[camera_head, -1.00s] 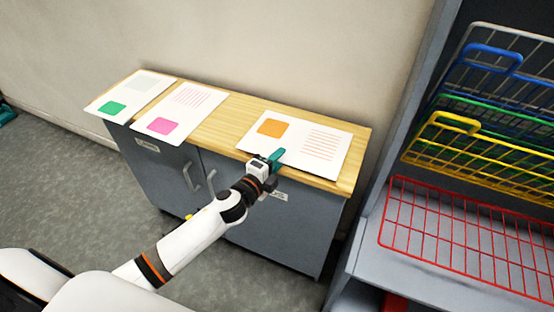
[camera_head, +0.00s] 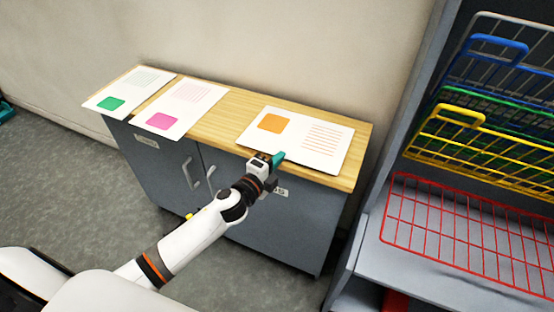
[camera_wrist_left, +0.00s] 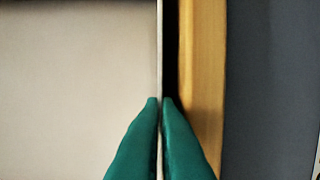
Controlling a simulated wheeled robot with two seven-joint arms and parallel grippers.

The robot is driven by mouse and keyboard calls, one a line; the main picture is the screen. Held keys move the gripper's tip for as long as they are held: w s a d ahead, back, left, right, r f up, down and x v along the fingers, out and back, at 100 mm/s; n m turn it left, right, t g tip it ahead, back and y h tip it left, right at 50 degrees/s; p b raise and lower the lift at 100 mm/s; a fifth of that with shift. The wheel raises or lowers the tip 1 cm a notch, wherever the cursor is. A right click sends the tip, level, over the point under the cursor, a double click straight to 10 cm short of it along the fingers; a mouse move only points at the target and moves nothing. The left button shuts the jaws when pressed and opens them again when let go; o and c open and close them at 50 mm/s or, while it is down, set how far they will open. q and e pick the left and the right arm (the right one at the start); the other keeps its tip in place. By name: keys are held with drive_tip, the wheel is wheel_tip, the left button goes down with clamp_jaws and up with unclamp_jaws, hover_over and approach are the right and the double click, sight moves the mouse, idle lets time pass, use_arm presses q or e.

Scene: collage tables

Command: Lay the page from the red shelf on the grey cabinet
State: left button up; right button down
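The page with the orange square (camera_head: 270,122) and orange lines is over the right part of the wooden top of the grey cabinet (camera_head: 286,229). My left gripper (camera_head: 278,160) is at the page's near edge, by the cabinet's front edge. In the left wrist view the two green fingers (camera_wrist_left: 160,100) are closed on the thin page edge (camera_wrist_left: 159,50). A dark gap lies between the page and the wooden edge (camera_wrist_left: 203,60); I cannot tell whether the page touches the top. The red wire shelf (camera_head: 466,246) at right shows no page. My right gripper is out of view.
A page with a green square (camera_head: 110,104) and one with a pink square (camera_head: 161,121) lie on the cabinet's left part. Bare wood (camera_head: 222,126) separates them from the orange page. A rack with yellow (camera_head: 480,148), green and blue wire shelves stands at right.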

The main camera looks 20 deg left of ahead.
use_arm(q)
drive_tip(key=shift+s+d+f, duration=0.1)
drive_tip(key=shift+s+f, duration=0.15)
drive_tip(key=shift+f, duration=0.5)
drive_tip(key=s, duration=0.3)
drive_tip(key=shift+s+f, duration=0.1)
drive_tip(key=shift+f, duration=0.15)
drive_tip(key=o, duration=1.2)
drive_tip(key=v, duration=0.4)
drive_tip(key=shift+s+d+r, duration=0.15)
drive_tip(key=shift+s, duration=0.25)
drive_tip(key=shift+s+r, duration=0.2)
drive_tip(key=shift+s, duration=0.1)
drive_tip(key=s+r+p, duration=0.2)
drive_tip(key=r+p, duration=0.1)
drive_tip(key=s+r+p, duration=0.1)
drive_tip(key=r, duration=0.1)
drive_tip(key=shift+p, duration=0.35)
